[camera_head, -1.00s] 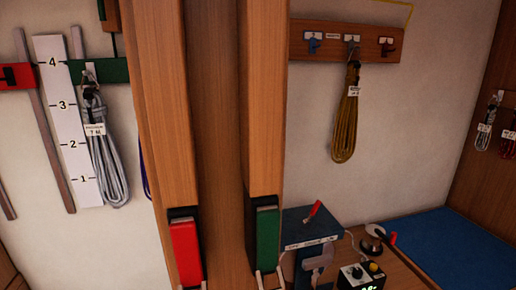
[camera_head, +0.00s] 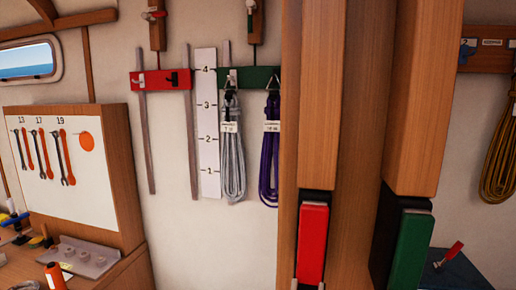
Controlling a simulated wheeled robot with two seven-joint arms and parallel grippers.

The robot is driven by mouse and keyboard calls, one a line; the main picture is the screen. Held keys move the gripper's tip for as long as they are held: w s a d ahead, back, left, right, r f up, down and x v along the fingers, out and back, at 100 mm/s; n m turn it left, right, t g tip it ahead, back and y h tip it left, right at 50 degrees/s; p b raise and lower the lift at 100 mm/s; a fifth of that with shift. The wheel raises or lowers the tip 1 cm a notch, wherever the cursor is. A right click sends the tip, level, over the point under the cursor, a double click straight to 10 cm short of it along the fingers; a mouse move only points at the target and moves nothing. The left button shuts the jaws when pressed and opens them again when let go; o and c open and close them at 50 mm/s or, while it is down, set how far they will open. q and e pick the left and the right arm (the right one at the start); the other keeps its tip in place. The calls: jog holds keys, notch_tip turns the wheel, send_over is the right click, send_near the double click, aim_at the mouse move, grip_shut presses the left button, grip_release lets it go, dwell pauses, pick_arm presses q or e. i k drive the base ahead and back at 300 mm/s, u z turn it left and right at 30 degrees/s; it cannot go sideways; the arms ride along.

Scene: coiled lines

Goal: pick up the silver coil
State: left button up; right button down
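The silver coil (camera_head: 231,165) is a long bundle of grey-white line with a white label near its top. It hangs from a hook on a green wall rail (camera_head: 262,79), beside a white scale board (camera_head: 207,125) with numbered marks. A purple coil (camera_head: 268,165) hangs just right of it on the same rail, also labelled. The silver coil is not covered by anything. Neither of my grippers shows in the head view.
Wooden posts, one with a red end block (camera_head: 312,245) and one with a green one (camera_head: 411,250), stand right of the coils. A gold coil (camera_head: 502,160) hangs at the right edge. A wrench board (camera_head: 100,180) and bench stand at the left. A red rail (camera_head: 160,79) is on the wall.

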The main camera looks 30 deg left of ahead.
aim_at(233, 170)
jog(key=u, duration=1.85)
jog(key=k, duration=0.95)
jog(key=z, duration=1.4)
jog(key=i, duration=0.5)
